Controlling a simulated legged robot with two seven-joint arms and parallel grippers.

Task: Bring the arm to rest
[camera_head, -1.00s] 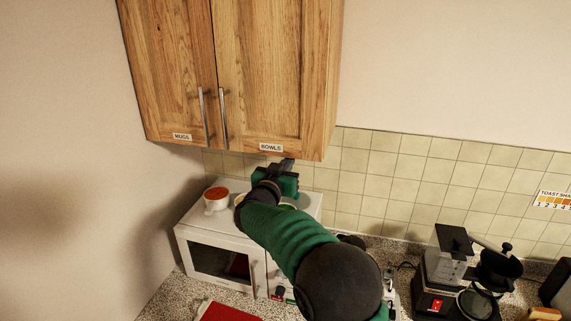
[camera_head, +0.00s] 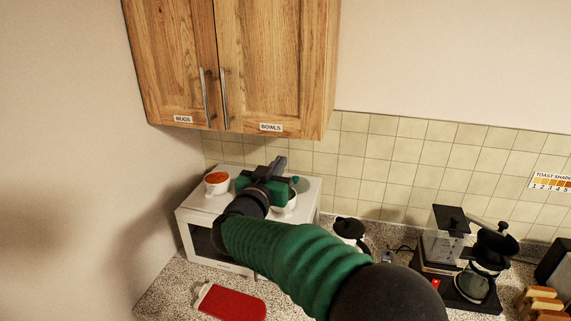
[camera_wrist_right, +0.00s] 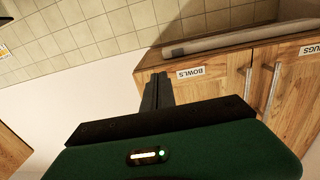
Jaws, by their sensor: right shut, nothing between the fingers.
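My right gripper (camera_head: 279,166) is shut and empty. In the head view it is over the white microwave (camera_head: 197,240), below the cabinet's underside and apart from the doors. In the right wrist view its closed fingers (camera_wrist_right: 158,92) point toward the wooden cabinet (camera_wrist_right: 225,105) with the "BOWLS" label (camera_wrist_right: 184,73). My green-sleeved right arm covers part of the microwave's front. My left gripper is not in view.
An orange-filled white cup (camera_head: 217,186) and a partly hidden white cup (camera_head: 287,204) are on the microwave. The closed wooden cabinet (camera_head: 275,60) hangs above. A red board (camera_head: 232,305), a coffee maker (camera_head: 465,265) and toast (camera_head: 540,300) are on the counter.

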